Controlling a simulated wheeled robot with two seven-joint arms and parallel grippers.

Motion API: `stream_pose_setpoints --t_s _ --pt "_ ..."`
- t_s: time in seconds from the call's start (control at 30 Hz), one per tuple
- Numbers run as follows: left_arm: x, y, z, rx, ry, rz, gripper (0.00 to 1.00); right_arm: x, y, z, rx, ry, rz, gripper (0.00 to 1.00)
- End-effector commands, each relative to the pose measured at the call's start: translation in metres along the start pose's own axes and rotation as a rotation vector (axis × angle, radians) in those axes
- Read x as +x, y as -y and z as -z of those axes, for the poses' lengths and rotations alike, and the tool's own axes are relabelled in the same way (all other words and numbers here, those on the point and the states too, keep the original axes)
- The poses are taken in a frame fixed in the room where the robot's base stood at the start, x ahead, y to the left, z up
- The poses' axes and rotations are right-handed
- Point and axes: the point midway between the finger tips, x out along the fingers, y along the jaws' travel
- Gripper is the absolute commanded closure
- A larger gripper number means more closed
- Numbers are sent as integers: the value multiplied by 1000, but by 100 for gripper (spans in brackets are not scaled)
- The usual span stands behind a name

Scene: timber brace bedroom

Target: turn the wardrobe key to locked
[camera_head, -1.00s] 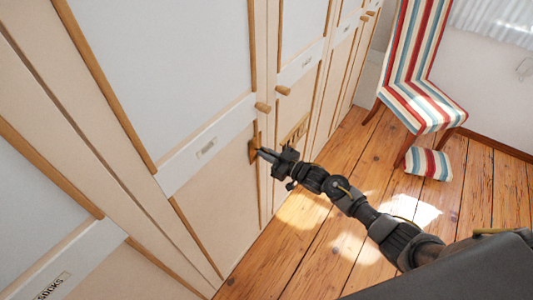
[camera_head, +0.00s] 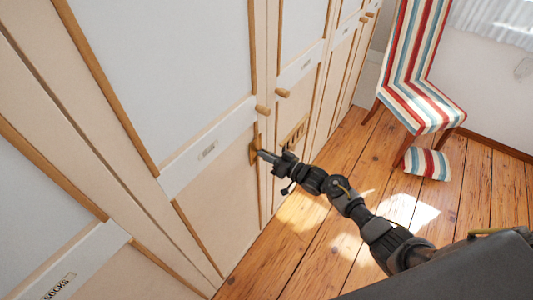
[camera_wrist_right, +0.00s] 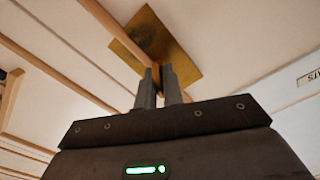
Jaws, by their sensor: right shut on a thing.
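The wardrobe (camera_head: 190,90) fills the left and middle of the head view, with its doors shut. A brass lock plate (camera_head: 253,149) sits on a door edge below a wooden knob; it also shows in the right wrist view (camera_wrist_right: 183,48) as a square plate, set aslant in the picture. My right gripper (camera_head: 262,155) reaches the plate, and in the wrist view its two fingers (camera_wrist_right: 160,85) are closed on the small wardrobe key (camera_wrist_right: 156,72) at the plate. The fingers hide most of the key, so I cannot tell its angle. My left gripper is not in view.
Wooden knobs (camera_head: 262,110) (camera_head: 283,92) stick out just above the lock. A striped chair (camera_head: 420,100) stands at the right, with a striped footstool or cushion (camera_head: 427,164) beside it. The plank floor (camera_head: 330,245) in front of the wardrobe is clear.

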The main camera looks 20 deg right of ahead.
Motion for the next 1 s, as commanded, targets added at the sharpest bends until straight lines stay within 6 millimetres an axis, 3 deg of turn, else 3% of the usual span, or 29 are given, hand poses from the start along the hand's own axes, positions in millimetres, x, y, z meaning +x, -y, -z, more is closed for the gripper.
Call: stream_pose_setpoints --t_s 1.0 --pt "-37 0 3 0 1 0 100 0 -3 -1 917 0 -1 100"
